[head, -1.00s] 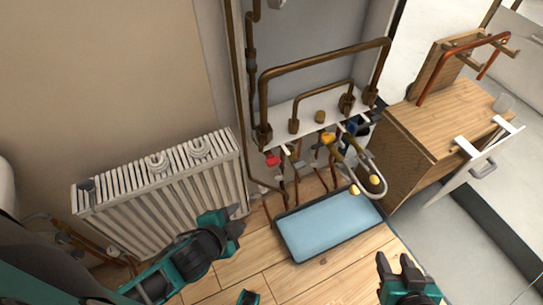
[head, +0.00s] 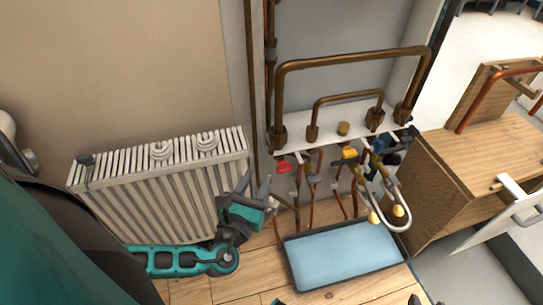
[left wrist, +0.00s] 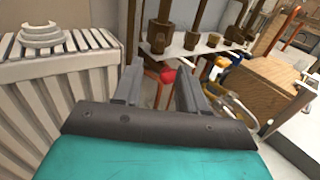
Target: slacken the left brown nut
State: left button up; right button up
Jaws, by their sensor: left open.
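Several brown nuts sit on the pipe ends along a white shelf. The leftmost brown nut (head: 278,137) is at the foot of the large brown pipe loop (head: 345,62); in the left wrist view a brown nut (left wrist: 158,38) shows beyond the fingers. A second nut (head: 312,133) is at the left foot of the smaller loop. My left gripper (head: 255,182) is open and empty, below and left of the leftmost nut and apart from it. Its fingers (left wrist: 160,84) point toward the pipes. Only a dark tip of my right gripper (head: 415,299) shows at the bottom edge.
A white radiator (head: 165,190) stands close at the left. Below the shelf hang a red knob (head: 283,167), yellow and blue valves and a pale U-shaped hose (head: 405,215). A blue tray (head: 345,255) lies on the floor. A wooden cabinet (head: 465,165) stands at the right.

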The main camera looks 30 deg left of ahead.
aim_at(270, 154)
pick_arm(q)
jog(key=b+x, duration=0.1)
jog(key=x, duration=0.8)
jog(key=shift+w, duration=0.3)
grip_shut()
